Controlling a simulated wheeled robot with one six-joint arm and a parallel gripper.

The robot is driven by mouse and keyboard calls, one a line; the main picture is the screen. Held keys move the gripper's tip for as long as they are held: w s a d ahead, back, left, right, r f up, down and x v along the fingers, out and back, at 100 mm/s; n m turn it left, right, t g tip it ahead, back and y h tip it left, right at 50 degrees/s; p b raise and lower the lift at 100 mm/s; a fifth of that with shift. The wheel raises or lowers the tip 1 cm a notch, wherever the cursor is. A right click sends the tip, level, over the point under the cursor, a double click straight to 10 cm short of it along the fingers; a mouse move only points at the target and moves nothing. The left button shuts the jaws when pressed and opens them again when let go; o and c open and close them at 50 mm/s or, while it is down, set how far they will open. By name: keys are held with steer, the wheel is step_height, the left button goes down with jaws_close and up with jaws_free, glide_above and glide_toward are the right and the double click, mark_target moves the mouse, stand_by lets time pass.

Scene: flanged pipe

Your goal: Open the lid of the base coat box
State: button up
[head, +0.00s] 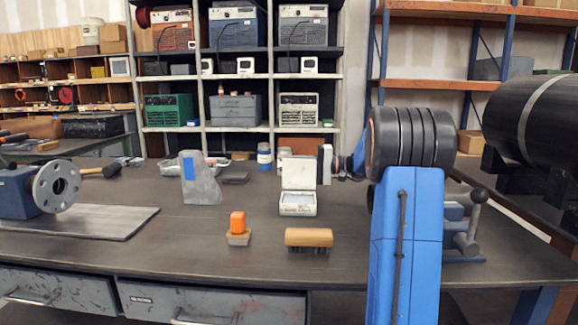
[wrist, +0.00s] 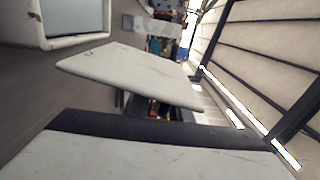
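The small white box (head: 298,204), which I take to be the base coat box, sits on the workbench; its label is not readable. Its lid (head: 298,173) stands raised, roughly upright at the back, and the box is open. In the wrist view the box's rim and grey inside (wrist: 75,18) show at upper left, with the white lid (wrist: 130,75) beside it. My gripper (head: 325,165) is just right of the lid in the head view, seen edge-on as white and black plates. It appears apart from the lid. Its finger gap is not clear.
A wooden brush (head: 309,238) and an orange-topped block (head: 238,228) lie in front of the box. A grey angled block (head: 200,180) stands left, and jars (head: 264,156) stand behind. A flanged machine (head: 45,190) is far left. Bare bench lies between them.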

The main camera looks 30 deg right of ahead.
jaws_close()
steer(key=shift+s+a+r, duration=0.35)
steer(key=shift+s+a, duration=0.1)
steer(key=shift+s, duration=0.2)
steer(key=shift+o, duration=1.8)
jaws_free()
steer(key=shift+d, duration=0.1)
steer(key=v, duration=1.7)
steer(key=shift+s+d, duration=0.1)
steer(key=shift+s, duration=0.05)
